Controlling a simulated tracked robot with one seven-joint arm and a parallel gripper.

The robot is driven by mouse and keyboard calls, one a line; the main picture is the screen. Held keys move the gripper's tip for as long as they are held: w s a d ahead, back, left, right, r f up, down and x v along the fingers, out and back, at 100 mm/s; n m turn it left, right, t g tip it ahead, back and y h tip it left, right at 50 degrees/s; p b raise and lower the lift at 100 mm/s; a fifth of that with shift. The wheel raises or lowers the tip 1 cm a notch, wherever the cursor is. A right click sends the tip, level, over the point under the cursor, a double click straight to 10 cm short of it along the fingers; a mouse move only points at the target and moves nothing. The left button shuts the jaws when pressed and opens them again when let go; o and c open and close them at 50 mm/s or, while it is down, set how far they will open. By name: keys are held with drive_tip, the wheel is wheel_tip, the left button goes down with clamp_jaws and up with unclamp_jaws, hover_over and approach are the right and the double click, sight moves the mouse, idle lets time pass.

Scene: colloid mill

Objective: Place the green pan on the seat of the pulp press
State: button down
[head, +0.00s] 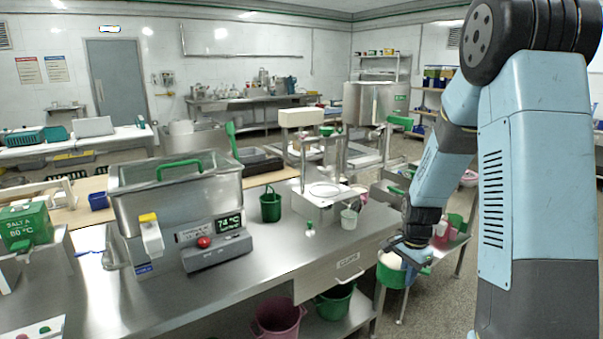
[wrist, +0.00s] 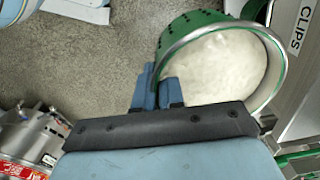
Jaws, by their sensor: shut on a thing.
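The green pan (head: 389,276) hangs from my gripper (head: 412,249) beside the right end of the steel bench, below its top. In the wrist view the pan (wrist: 268,98) has a perforated green wall, a metal rim and a whitish inside. The blue fingers (wrist: 158,90) are shut at the pan's near left edge; the exact contact is partly hidden. What looks like the pulp press (head: 287,118), a frame with a cream top block, stands on the bench. Its apparent seat, a pale round plate (head: 324,190), looks bare.
A steel bath with a display (head: 175,200) fills the bench's left. A drawer (head: 345,279) and lower-shelf buckets (head: 278,318) are near the pan.

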drive_tip(key=w+a+f+n, duration=0.2)
drive_tip(key=w+f+n, duration=0.2)
drive_tip(key=f+n, duration=0.2)
drive_tip(key=w+a+f+n, duration=0.3)
drive_tip(key=w+f+n, duration=0.2)
drive_tip(key=f, duration=0.3)
drive_tip(key=shift+w+a+n, duration=0.3)
drive_tip(key=shift+a+n, duration=0.05)
drive_tip(key=shift+n, duration=0.35)
